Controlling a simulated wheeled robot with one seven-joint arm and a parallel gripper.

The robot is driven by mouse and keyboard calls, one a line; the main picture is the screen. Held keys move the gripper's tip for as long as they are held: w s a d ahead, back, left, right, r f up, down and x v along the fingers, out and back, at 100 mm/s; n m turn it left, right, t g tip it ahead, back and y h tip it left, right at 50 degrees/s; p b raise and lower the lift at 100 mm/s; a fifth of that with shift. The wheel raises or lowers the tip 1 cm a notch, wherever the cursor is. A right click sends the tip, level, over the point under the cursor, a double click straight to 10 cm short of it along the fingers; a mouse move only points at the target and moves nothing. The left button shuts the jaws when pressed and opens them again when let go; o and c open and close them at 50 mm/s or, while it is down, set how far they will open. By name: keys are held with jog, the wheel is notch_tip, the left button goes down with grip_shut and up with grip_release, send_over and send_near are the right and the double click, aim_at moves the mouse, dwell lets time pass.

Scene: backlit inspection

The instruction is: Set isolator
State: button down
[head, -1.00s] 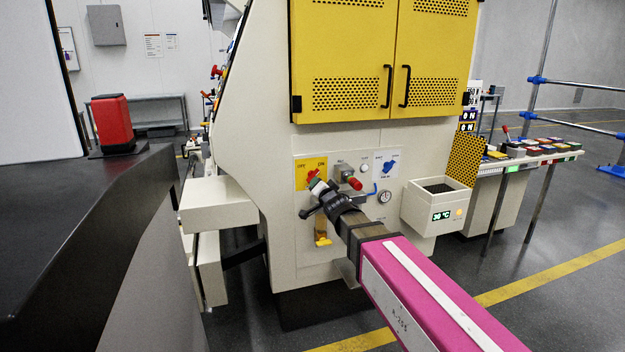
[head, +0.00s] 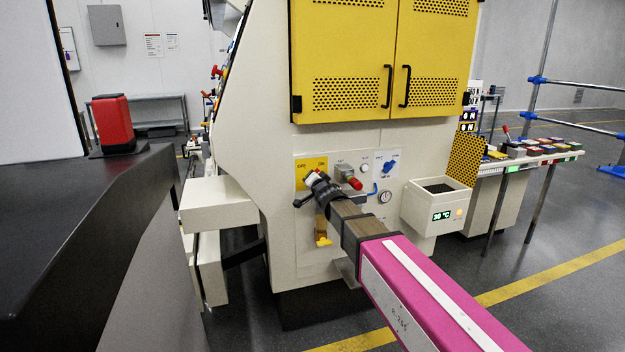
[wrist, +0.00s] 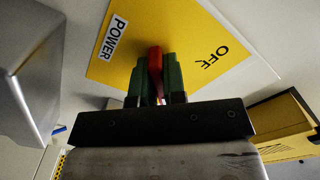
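The isolator has a red handle (wrist: 155,62) on a yellow plate (wrist: 112,68) marked POWER and OFF in the wrist view. In the head view the yellow plate (head: 301,178) is on the cream machine front, with OFF at its left and ON at its right. My gripper (wrist: 157,75) has its green fingers on both sides of the red handle, close against it, and appears shut on it. In the head view my gripper (head: 314,180) reaches the plate and hides most of the handle. The ON mark is not visible in the wrist view.
A red knob (head: 355,184), a blue switch (head: 390,163) and a gauge (head: 385,197) are just right of the plate. A cream bin (head: 436,205) with a 30 °C display juts out further right. Yellow doors (head: 350,60) are above. A dark counter (head: 90,220) is at left.

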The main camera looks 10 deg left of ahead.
dwell(0.3)
jog(key=n, duration=0.4)
jog(key=shift+d+f+n, duration=0.1)
jog(key=shift+n, duration=0.3)
jog(key=n, duration=0.4)
jog(key=shift+w+d+n, duration=0.1)
jog(key=shift+d+n, duration=0.05)
jog(key=shift+n, duration=0.15)
jog(key=n, duration=0.4)
jog(key=shift+w+d, duration=0.1)
jog(key=shift+d+n, duration=0.1)
jog(key=shift+n, duration=2.1)
jog(key=c, duration=1.2)
grip_release()
